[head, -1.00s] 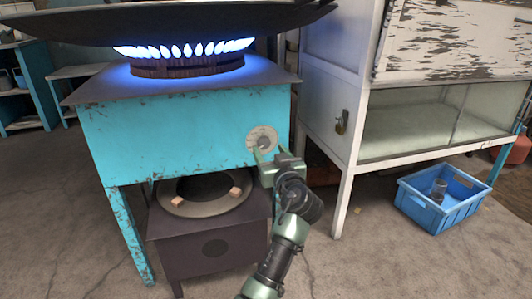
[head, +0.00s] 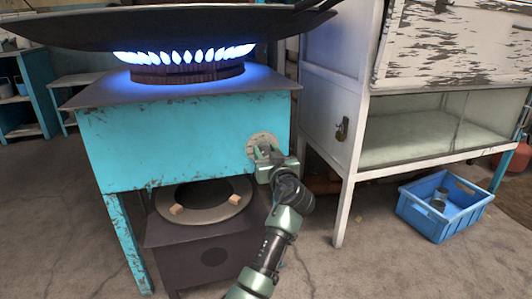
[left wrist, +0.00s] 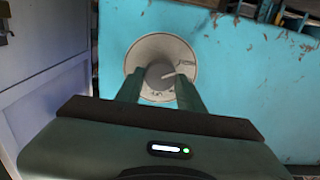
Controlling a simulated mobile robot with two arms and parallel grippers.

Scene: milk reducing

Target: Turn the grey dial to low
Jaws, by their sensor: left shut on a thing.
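The grey dial (left wrist: 160,72) sits in the middle of a round pale plate (left wrist: 180,50) on the turquoise stove front (head: 165,140). In the head view the plate (head: 262,139) shows at the right of the stove front, and my left gripper (head: 264,153) covers most of the dial. My left gripper (left wrist: 160,92) is shut on the dial, with one finger on each side of it. The markings on the plate are too small to read. Large blue flames (head: 185,54) burn in the ring under the wide dark pan (head: 165,28). My right gripper is not in view.
A dark low burner stand (head: 205,250) with a round ring top is under the stove. A white cabinet (head: 330,110) stands close on the right. A blue crate (head: 425,218) holding cans is on the floor at the right.

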